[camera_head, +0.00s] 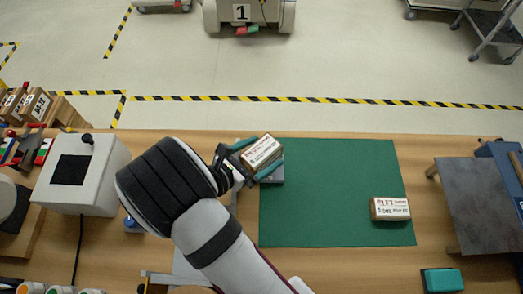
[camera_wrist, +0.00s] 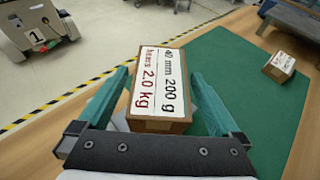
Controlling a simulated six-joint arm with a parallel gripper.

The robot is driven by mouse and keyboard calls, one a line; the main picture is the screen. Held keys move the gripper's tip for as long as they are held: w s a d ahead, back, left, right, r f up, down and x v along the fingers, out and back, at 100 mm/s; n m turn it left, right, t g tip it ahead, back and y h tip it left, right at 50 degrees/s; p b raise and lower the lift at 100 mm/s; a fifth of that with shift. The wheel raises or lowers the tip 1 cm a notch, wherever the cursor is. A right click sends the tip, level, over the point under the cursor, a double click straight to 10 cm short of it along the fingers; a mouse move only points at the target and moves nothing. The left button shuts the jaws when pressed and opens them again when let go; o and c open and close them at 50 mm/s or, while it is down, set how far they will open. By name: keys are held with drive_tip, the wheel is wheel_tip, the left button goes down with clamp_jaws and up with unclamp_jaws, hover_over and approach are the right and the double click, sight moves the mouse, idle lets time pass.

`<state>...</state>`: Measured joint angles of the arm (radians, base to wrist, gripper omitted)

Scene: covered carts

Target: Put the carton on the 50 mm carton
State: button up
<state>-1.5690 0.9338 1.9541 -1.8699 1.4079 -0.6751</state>
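A brown carton (camera_head: 262,152) with a white label is between my gripper's (camera_head: 262,157) two teal fingers at the mat's far left corner. In the wrist view this carton (camera_wrist: 157,82) reads "40 mm 200 g" and "2.0 kg".
The green mat (camera_head: 325,190) is bare between the cartons. A white box machine (camera_head: 90,175) stands left, a grey raised plate (camera_head: 480,205) right, and a teal block (camera_head: 442,280) near the front right.

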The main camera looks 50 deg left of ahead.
drive_tip(key=shift+s+r, duration=0.2)
drive_tip(key=shift+r, duration=0.1)
drive_tip(key=v, duration=1.2)
drive_tip(key=w+d+r+m+g+h, duration=0.3)
drive_tip(key=w+d+m+h, duration=0.1)
drive_tip(key=w+d+m, duration=0.3)
drive_tip(key=w+d+r+m+g+h, duration=0.2)
drive_tip(key=w+d+m+g+h, duration=0.15)
drive_tip(key=d+m, duration=0.4)
drive_tip(key=d+r+m+g+y, duration=0.1)
drive_tip(key=d+r+m+g, duration=0.2)
drive_tip(key=d+m+g, duration=0.7)
drive_tip(key=s+d+r+m+t+y, duration=0.2)
drive_tip(key=s+d+m+y, duration=0.5)
drive_tip(key=m, duration=1)
drive_tip(key=shift+d+t+y, duration=0.4)
drive_tip(key=shift+t+y, duration=0.05)
drive_tip(key=shift+y, duration=0.2)
